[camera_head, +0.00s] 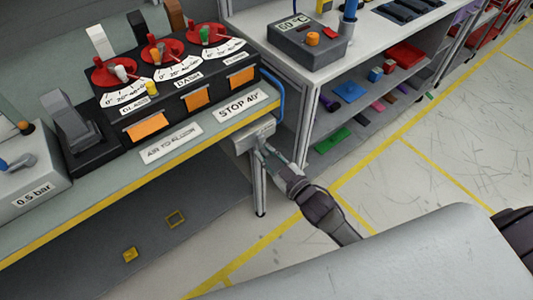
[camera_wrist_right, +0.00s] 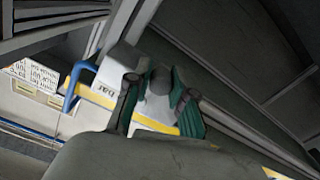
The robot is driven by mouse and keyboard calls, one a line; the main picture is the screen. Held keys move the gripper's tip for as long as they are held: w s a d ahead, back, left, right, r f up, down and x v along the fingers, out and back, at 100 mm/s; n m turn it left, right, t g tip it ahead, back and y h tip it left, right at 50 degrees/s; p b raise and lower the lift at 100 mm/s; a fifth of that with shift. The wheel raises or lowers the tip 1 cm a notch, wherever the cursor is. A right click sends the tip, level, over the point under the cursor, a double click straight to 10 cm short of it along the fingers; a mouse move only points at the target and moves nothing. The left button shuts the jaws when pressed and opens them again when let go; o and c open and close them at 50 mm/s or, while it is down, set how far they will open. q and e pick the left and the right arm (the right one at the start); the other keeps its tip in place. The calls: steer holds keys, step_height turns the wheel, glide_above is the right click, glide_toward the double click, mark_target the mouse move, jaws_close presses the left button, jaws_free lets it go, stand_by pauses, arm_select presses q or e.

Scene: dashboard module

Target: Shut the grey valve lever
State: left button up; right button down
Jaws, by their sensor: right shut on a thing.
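A light grey valve box (camera_head: 243,141) is mounted under the yellow front edge of the bench, below the "STOP 40°" label. My right gripper (camera_head: 262,147) reaches up to its right side from the lower right. In the right wrist view, the two fingers of my right gripper (camera_wrist_right: 160,103) stand on either side of the grey valve lever (camera_wrist_right: 158,82), shut on it. The head view hides most of the lever behind the fingers, so its exact angle cannot be told. My left gripper is not in view.
The bench edge (camera_head: 130,190) runs just above my right gripper. A blue hose (camera_head: 281,92) hangs at the bench's right end, also seen in the wrist view (camera_wrist_right: 72,90). A shelf unit (camera_head: 308,110) stands to the right. The floor (camera_head: 420,190) is open.

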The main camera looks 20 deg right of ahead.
mark_target(244, 144)
steer(key=shift+s+a+m+p, duration=0.1)
steer(key=shift+a+m+p, duration=0.1)
steer(key=shift+m+p, duration=0.15)
stand_by(0.3)
steer(key=a+r+m+p, duration=0.1)
steer(key=m, duration=0.3)
steer(key=s+a+r+m+p, duration=0.1)
steer(key=m+p, duration=0.1)
steer(key=m, duration=0.2)
steer(key=a+r+m+p, duration=0.1)
steer(key=a+m+p, duration=0.1)
steer(key=m, duration=0.2)
steer(key=shift+s+r+m, duration=0.15)
steer(key=shift+m, duration=0.1)
steer(key=r+m, duration=0.1)
steer(key=m, duration=0.2)
steer(key=shift+a+r+p, duration=0.1)
steer(key=shift+r+p, duration=0.05)
steer(key=shift+p, duration=0.2)
steer(key=shift+r+m, duration=0.35)
steer(key=shift+m, duration=0.55)
steer(key=shift+r, duration=0.1)
steer(key=c, duration=1)
jaws_free()
